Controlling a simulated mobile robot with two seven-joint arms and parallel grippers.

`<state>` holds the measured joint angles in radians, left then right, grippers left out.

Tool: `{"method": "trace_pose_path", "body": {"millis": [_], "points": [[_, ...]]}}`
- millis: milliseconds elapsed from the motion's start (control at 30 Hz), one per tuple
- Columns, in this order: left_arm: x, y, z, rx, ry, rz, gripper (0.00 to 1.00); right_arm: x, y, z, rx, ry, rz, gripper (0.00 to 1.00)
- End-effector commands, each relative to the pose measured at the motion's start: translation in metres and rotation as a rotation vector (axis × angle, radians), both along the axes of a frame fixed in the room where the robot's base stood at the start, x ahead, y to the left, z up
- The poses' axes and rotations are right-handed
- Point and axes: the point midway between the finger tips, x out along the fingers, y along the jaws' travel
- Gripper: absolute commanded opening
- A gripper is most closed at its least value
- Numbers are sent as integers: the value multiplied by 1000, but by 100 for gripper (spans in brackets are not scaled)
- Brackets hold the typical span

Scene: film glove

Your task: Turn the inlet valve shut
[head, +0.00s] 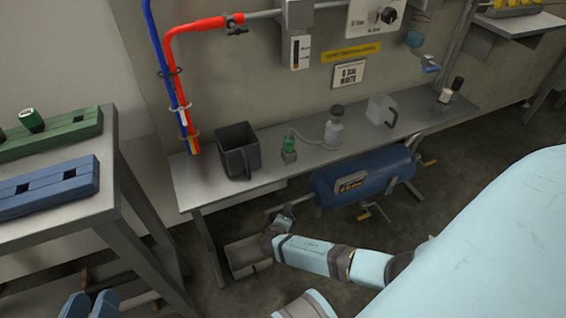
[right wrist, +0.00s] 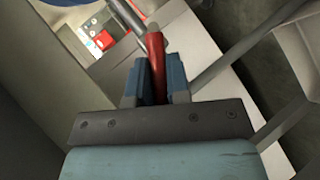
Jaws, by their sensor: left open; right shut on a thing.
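My right gripper (right wrist: 155,68) is shut on a red lever (right wrist: 156,44) in the right wrist view, a finger on each side. The lever looks like a valve handle; I cannot read a label on it. In the head view my right arm reaches under the bench, and its gripper is near the left end of a blue tank (head: 362,178). The lever is not clear there. My left gripper (head: 90,304) is at the bottom left of the head view, its two blue fingers apart and empty, far from the tank.
The steel bench (head: 310,164) above the tank holds a dark jug (head: 238,152), a small green bottle (head: 289,148) and a grey bottle (head: 334,128). A side table (head: 60,225) with green and blue blocks stands left.

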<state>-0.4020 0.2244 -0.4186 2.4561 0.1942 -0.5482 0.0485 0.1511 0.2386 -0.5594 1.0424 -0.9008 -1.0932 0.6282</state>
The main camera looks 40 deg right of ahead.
Motion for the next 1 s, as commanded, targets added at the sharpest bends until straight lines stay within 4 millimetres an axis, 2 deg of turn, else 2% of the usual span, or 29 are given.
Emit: {"method": "trace_pose_path", "body": {"millis": [233, 667, 700, 800, 1000], "points": [[-4, -1, 2, -17, 15, 6, 43, 1, -3, 4, 61, -18, 0, 0], [-2, -1, 8, -23, -9, 7, 43, 2, -3, 4, 70, -21, 0, 0], [-2, -1, 8, -22, -9, 5, 43, 2, -3, 4, 70, -20, 0, 24], [-2, -1, 9, -20, -11, 4, 43, 1, -3, 4, 70, -20, 0, 42], [-2, 0, 9, -15, -12, 2, 43, 1, -3, 3, 70, -19, 0, 42]]}}
